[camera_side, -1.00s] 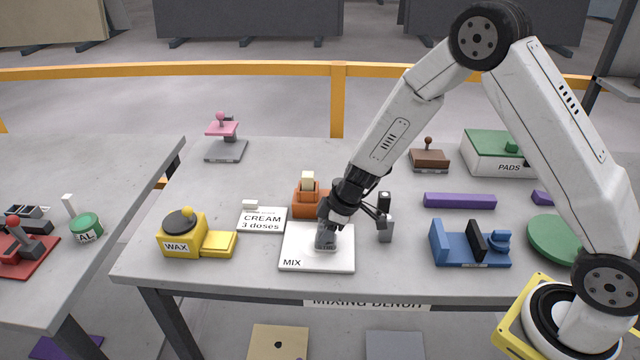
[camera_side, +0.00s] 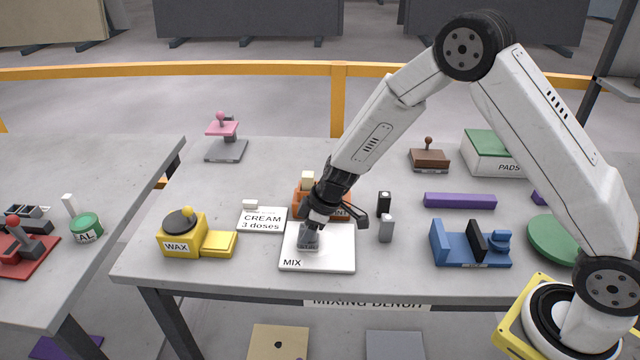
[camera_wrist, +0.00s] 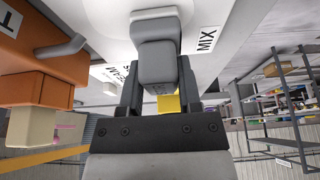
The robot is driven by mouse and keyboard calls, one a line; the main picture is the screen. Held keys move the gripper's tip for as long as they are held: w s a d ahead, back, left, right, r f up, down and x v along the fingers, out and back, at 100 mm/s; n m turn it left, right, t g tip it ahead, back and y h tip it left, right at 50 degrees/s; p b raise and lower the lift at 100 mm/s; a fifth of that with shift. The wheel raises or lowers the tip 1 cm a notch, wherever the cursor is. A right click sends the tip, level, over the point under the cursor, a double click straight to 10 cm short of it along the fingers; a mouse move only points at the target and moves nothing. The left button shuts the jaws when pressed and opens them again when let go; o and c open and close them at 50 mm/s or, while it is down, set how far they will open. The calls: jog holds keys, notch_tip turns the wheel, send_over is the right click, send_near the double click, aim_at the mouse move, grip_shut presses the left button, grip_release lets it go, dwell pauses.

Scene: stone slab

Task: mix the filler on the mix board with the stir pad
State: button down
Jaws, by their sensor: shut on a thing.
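The white mix board (camera_side: 335,258), labelled MIX, lies flat near the front edge of the bench; its white surface also shows at the top of the wrist view (camera_wrist: 100,22). The stir pad (camera_side: 308,243) is a grey block standing on the left part of the board. My gripper (camera_side: 312,228) is above the board and shut on the stir pad's grey grip, which shows between the fingers in the wrist view (camera_wrist: 157,64). The pad's pale base seems to touch the board. I cannot clearly make out the filler against the white board.
An orange holder (camera_side: 300,204) stands close behind the board. The white CREAM card (camera_side: 262,222) and yellow WAX unit (camera_side: 183,238) are left. Small black (camera_side: 384,203) and grey (camera_side: 386,230) blocks and a blue stand (camera_side: 470,248) are right. The back middle of the bench is clear.

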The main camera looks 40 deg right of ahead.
jog(key=shift+w+a+r, duration=0.1)
jog(key=shift+w+a, duration=0.3)
jog(key=shift+w, duration=0.05)
jog(key=shift+d, duration=0.1)
jog(key=shift+s+d, duration=0.5)
jog(key=shift+d, duration=0.2)
jog(key=shift+s+d, duration=0.5)
jog(key=shift+d, duration=0.2)
jog(key=shift+s, duration=0.1)
jog(key=shift+s+d+f, duration=0.25)
jog(key=shift+s+d, duration=0.35)
jog(key=shift+d, duration=0.2)
jog(key=shift+s+d+f, duration=0.25)
jog(key=shift+s+d, duration=0.3)
jog(key=shift+d, duration=0.2)
jog(key=shift+w+a, duration=0.1)
jog(key=shift+w+a+r, duration=0.15)
jog(key=shift+w+a, duration=1.05)
jog(key=shift+a, duration=0.05)
